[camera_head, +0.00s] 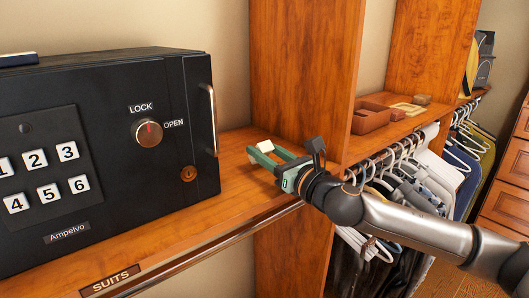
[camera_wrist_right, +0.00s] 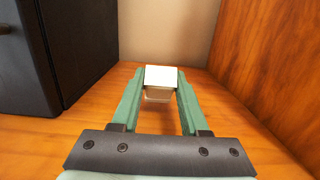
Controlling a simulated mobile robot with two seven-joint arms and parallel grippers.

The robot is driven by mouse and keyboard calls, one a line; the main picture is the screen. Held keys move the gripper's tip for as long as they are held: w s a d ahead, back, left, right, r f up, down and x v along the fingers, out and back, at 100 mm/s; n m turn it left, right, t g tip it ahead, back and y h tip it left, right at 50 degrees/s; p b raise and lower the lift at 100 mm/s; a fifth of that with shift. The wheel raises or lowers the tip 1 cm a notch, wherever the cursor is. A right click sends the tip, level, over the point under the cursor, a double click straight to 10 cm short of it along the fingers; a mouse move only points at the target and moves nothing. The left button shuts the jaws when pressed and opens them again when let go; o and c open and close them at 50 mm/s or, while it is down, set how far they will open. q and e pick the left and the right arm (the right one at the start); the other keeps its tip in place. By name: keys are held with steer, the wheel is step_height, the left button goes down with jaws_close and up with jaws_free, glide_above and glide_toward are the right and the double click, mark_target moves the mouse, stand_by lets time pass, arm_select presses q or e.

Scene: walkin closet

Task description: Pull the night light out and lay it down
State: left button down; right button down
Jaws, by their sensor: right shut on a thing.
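The night light is a small white block with a pale lower part (camera_wrist_right: 160,76). It sits between the green fingertips of my right gripper (camera_wrist_right: 159,88), which is shut on it. In the head view the night light (camera_head: 264,147) shows as a small white piece at the tips of my right gripper (camera_head: 261,153), over the wooden shelf between the safe and the upright panel. No wall socket shows, and I cannot tell whether the light touches the wall or shelf. My left gripper is not in view.
A black safe (camera_head: 95,150) with a keypad stands left of the gripper. A wooden upright panel (camera_head: 302,75) rises to the right. A brown tray (camera_head: 370,118) and hanging clothes (camera_head: 405,180) are farther right.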

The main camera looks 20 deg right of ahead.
mark_target(268, 173)
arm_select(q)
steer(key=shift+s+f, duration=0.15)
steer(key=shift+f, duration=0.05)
arm_select(e)
steer(key=shift+a+f+g, duration=0.15)
steer(key=shift+f+g, duration=0.15)
steer(key=shift+f, duration=0.95)
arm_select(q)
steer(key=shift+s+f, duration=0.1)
arm_select(e)
steer(key=shift+c, duration=1.7)
jaws_free()
steer(key=shift+s+d+f, duration=0.15)
steer(key=shift+s+d, duration=0.15)
steer(key=shift+s, duration=0.3)
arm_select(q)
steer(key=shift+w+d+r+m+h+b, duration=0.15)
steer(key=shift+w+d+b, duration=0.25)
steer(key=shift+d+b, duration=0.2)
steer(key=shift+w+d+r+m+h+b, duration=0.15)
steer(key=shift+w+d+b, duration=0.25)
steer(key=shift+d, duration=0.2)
arm_select(e)
steer(key=r+v, duration=0.2)
steer(key=v, duration=0.9)
steer(key=shift+s, duration=0.15)
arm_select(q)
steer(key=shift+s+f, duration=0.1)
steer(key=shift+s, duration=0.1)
